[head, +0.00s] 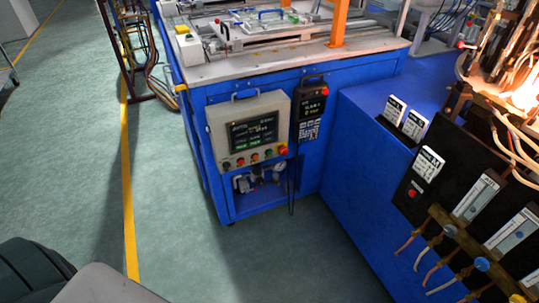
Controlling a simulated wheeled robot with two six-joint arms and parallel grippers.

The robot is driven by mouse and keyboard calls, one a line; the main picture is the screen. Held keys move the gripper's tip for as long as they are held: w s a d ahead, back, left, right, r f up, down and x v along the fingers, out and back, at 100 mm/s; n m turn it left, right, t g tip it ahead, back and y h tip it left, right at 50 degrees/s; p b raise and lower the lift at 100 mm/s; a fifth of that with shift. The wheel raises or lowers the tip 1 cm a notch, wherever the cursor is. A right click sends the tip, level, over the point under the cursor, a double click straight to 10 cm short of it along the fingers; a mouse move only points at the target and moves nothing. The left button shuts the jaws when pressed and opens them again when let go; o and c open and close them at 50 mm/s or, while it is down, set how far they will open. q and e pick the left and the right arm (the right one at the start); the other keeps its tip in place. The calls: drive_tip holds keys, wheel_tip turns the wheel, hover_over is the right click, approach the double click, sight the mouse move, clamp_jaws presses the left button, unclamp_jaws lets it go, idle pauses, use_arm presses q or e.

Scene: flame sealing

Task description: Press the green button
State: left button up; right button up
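A beige control box (217,131) with a dark screen (254,131) hangs on the front of the blue machine cabinet. A row of small buttons runs along its lower edge. Nothing touches the panel. Neither of my grippers is in view.
A black handheld pendant (311,104) with a red button hangs right of the box. A blue cabinet (362,190) with gauges, hoses and a glowing flame area (525,95) stands at the right. Green floor (190,255) in front of the panel is clear, with a yellow line (128,215) left.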

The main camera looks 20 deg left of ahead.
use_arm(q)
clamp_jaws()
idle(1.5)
